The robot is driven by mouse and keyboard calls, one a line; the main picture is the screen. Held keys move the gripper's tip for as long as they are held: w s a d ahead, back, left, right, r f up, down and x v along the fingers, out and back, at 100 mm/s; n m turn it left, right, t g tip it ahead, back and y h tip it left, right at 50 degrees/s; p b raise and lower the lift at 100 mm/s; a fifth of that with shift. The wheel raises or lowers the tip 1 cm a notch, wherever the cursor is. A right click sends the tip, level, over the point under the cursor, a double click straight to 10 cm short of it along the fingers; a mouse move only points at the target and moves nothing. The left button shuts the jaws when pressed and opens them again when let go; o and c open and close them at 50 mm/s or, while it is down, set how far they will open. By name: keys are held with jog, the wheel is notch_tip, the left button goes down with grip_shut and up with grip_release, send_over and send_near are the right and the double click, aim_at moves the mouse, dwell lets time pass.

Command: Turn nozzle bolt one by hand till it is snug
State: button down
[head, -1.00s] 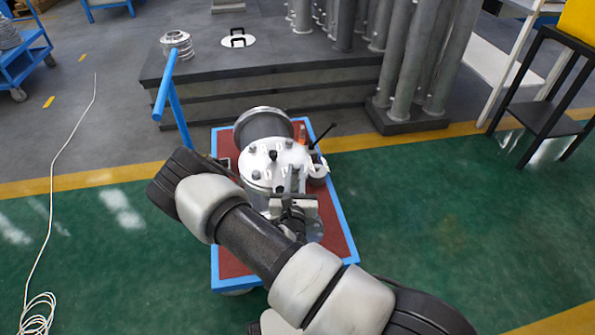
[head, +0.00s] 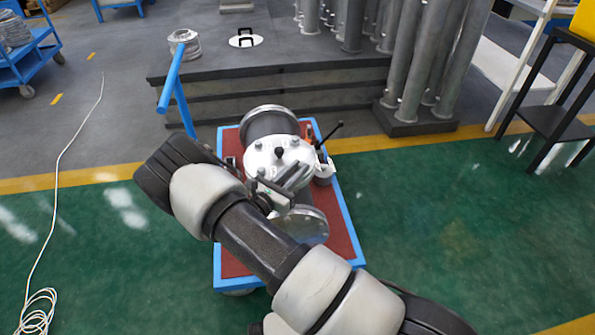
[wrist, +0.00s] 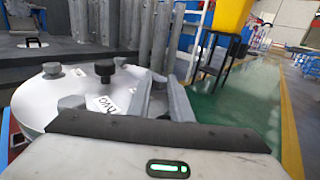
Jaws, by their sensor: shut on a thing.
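The flanged shell (head: 268,124) lies on a cart. Its round white cover (head: 262,160) carries several grey bolts and one black knob (head: 278,152); the cover also fills the left of the wrist view (wrist: 65,95). A round metal nozzle flange (head: 308,228) shows at the near side of the shell, partly behind my arm. My gripper (head: 297,176) is beside the cover's right edge. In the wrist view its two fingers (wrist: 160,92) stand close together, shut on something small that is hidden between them. I take it as nozzle bolt one, but its head and thread do not show.
The cart has a red top (head: 345,238), blue edges and a blue handle (head: 173,85). A tool with a black handle (head: 330,133) stands right of the cover. A dark platform (head: 290,82) with upright pipes (head: 415,60) is behind.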

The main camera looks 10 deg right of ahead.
jog(key=shift+r, duration=0.2)
jog(key=c, duration=1.6)
grip_release()
jog(key=p+v, duration=0.3)
jog(key=v, duration=1.4)
jog(key=shift+s+a, duration=0.2)
